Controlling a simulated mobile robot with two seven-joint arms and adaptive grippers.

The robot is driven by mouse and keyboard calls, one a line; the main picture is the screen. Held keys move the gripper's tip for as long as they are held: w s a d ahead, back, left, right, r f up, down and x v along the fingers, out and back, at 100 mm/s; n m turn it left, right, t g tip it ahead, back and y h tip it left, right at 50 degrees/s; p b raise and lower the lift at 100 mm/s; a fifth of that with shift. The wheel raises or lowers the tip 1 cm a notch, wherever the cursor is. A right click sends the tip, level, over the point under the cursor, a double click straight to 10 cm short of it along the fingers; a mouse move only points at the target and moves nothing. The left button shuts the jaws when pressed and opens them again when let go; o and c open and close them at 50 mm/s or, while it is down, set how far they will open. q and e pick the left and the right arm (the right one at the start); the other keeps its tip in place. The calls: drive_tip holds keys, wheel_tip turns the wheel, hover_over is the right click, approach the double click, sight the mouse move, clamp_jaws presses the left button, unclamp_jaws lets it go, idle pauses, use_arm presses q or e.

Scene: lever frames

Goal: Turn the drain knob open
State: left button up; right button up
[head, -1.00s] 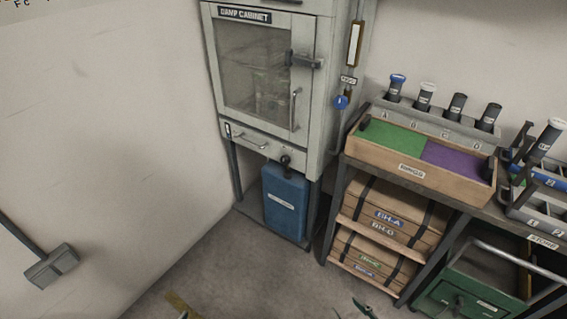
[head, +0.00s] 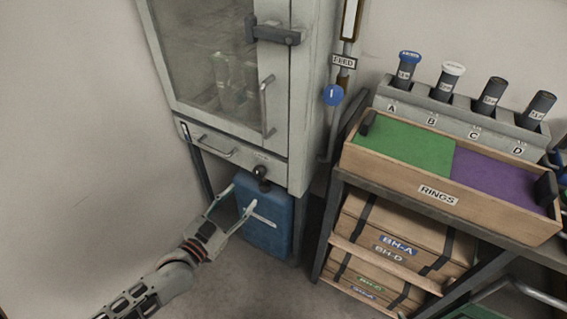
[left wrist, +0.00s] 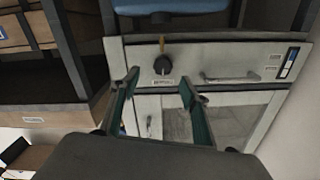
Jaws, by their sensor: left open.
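The drain knob (head: 261,172) is a small round black knob on the lower front panel of the damp cabinet (head: 240,151). In the left wrist view the knob (left wrist: 163,65) appears black with a pale pointer mark and a small label beside it. My left gripper (head: 241,199) is open and empty, just in front of and below the knob in the head view. In the left wrist view its two fingers (left wrist: 160,78) reach toward the panel, with the knob between their tips in the picture; contact cannot be told. My right gripper is out of view.
A blue container (head: 267,222) stands under the cabinet, behind my left fingers. A drawer-style handle (head: 217,147) sits left of the knob. A shelf with a rings tray (head: 400,180) and wooden boxes (head: 395,240) stands to the right. Bare floor lies in front.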

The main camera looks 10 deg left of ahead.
sight(257, 175)
use_arm(q)
drive_tip(key=x, duration=0.3)
drive_tip(key=b+x, duration=0.1)
drive_tip(key=x, duration=0.5)
drive_tip(key=shift+w+a+r, duration=0.2)
drive_tip(key=shift+w+r, duration=0.05)
drive_tip(key=shift+w, duration=0.15)
drive_tip(key=c, duration=1.1)
